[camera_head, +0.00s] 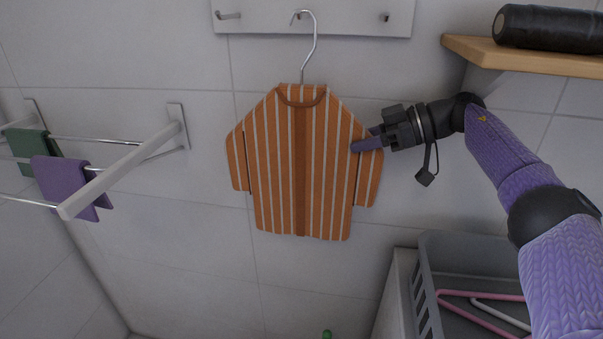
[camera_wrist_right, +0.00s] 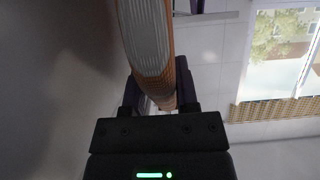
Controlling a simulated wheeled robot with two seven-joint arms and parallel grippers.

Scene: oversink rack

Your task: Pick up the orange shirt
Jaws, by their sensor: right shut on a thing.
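The orange shirt (camera_head: 300,165) with white stripes hangs upright on a metal hanger (camera_head: 312,45) from a hook on a white wall board. My right gripper (camera_head: 366,143) is at the shirt's right sleeve in the head view, with its fingers on the sleeve's edge. In the right wrist view, the shirt's edge (camera_wrist_right: 148,45) runs down between the two fingers of the right gripper (camera_wrist_right: 160,95), which are shut on it. My left gripper is not in view.
The white hook board (camera_head: 330,15) is at the top. A wall rack (camera_head: 120,170) with green and purple cloths stands out at left. A wooden shelf (camera_head: 480,48) holds a black bottle (camera_head: 548,27) at upper right. A grey basket (camera_head: 430,270) with hangers is at lower right.

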